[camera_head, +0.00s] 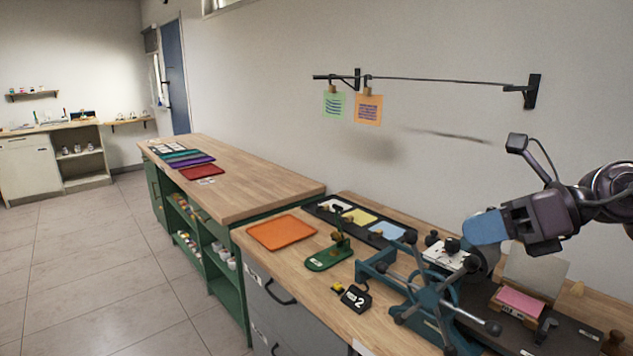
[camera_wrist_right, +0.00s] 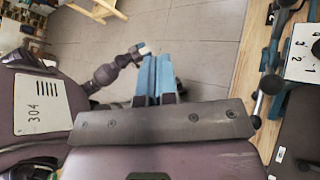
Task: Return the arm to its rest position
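My right arm comes in from the right in the head view. Its gripper (camera_head: 470,229) has blue fingers pointing left, above the teal hand press (camera_head: 432,300) on the near bench. In the right wrist view the two blue fingers (camera_wrist_right: 155,72) lie side by side with nothing visible between them, and floor shows beyond. My left arm is not in the head view. Part of it, with a small pale and blue tip (camera_wrist_right: 143,49), seems to show in the right wrist view, too small to tell its opening.
The near bench holds an orange tray (camera_head: 281,232), a green stand (camera_head: 329,258), a black number 2 sign (camera_head: 355,298) and a pink pad (camera_head: 519,303). A rail (camera_head: 440,80) with two hanging cards is on the wall. Floor at left is clear.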

